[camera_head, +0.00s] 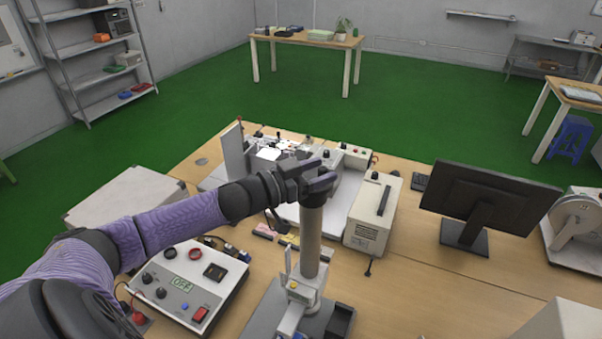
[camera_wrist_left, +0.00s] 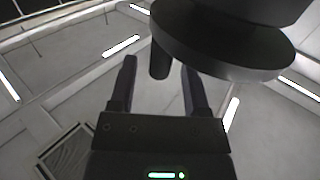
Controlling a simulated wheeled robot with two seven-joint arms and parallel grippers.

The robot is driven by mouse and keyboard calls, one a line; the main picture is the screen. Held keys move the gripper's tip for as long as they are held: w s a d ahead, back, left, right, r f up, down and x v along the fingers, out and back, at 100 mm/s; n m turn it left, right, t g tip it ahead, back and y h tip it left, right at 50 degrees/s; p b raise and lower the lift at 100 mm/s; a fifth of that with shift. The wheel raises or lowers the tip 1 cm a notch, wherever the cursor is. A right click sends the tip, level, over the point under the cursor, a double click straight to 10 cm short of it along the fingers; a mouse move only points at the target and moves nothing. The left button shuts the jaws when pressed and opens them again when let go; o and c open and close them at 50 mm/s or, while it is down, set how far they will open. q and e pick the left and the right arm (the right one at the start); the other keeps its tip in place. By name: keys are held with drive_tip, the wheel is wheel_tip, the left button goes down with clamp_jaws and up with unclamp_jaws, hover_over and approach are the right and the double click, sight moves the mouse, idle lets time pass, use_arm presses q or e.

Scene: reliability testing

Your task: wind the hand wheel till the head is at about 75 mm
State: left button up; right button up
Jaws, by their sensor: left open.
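A test stand with a grey column (camera_head: 311,240) stands on a dark base plate (camera_head: 262,318) at the front middle of the bench. My left gripper (camera_head: 318,174) is at the top of the column and covers most of what is there. In the left wrist view a dark round hand wheel (camera_wrist_left: 235,52) fills the top. Its short handle peg (camera_wrist_left: 160,50) sticks down between the two open fingers of the left gripper (camera_wrist_left: 159,72), with a gap on each side. The head's height reading cannot be read. My right gripper is not in view.
A white instrument box (camera_head: 186,289) showing OFF stands left of the stand. A cream box with a black handle (camera_head: 373,213) and a monitor (camera_head: 490,200) stand to the right. A larger grey machine (camera_head: 330,190) is behind. Bench space right of the stand (camera_head: 420,290) is clear.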

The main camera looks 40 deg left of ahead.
use_arm(q)
drive_tip(key=v, duration=0.9)
drive_tip(key=shift+p, duration=0.45)
